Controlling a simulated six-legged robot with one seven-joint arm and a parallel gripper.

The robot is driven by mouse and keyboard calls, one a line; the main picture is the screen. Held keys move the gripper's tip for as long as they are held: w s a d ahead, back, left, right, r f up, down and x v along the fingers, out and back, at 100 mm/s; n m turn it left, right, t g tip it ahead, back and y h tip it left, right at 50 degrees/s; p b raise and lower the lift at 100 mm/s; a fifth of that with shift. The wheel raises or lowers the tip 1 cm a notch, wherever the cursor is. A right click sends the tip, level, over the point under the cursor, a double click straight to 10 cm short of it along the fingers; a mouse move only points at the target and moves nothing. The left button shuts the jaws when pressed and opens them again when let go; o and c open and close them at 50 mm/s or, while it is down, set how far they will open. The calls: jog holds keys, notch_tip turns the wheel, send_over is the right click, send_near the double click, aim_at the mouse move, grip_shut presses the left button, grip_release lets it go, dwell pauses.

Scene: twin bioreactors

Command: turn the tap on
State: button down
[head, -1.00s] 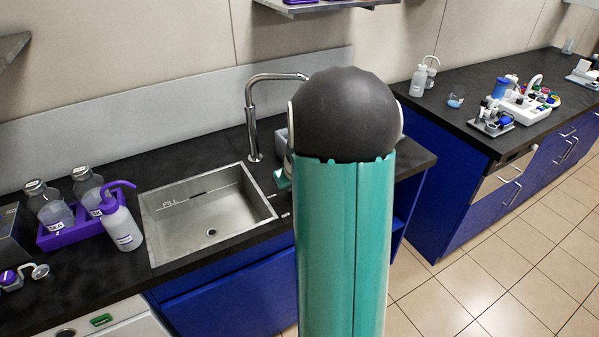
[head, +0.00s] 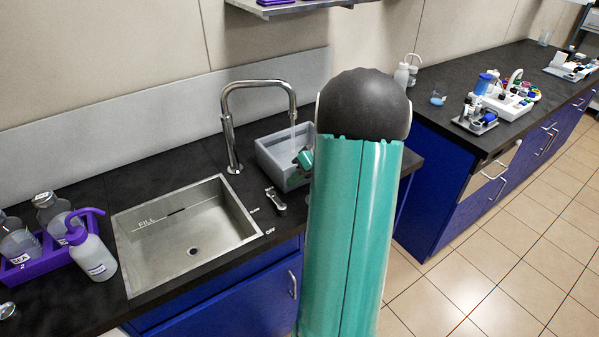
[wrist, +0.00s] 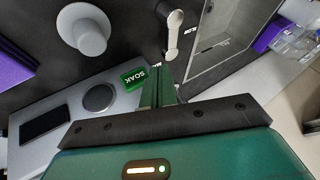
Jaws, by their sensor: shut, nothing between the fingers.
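The tap is a tall bent metal spout (head: 229,130) behind the sink, with its mouth above a grey bin. A pale streak shows under the mouth; I cannot tell for sure if it is water. A small lever (head: 275,201) stands right of the sink near the RUN and OFF marks. In the wrist view the lever (wrist: 174,32) is pale and lies just beyond my fingers, apart from them. My gripper (wrist: 160,84) is shut and empty. In the head view my arm hides most of it.
The sink (head: 190,235) is empty, with a purple bottle rack (head: 25,265) and a wash bottle (head: 92,255) to its left. The grey bin (head: 280,160) is beside my arm. Another counter (head: 455,80) stands at right.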

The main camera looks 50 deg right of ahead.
aim_at(275, 195)
jog(key=x, duration=0.6)
jog(key=shift+d, duration=0.1)
jog(key=shift+w+a+n, duration=0.2)
jog(key=shift+a+n, duration=0.2)
jog(key=shift+a, duration=0.1)
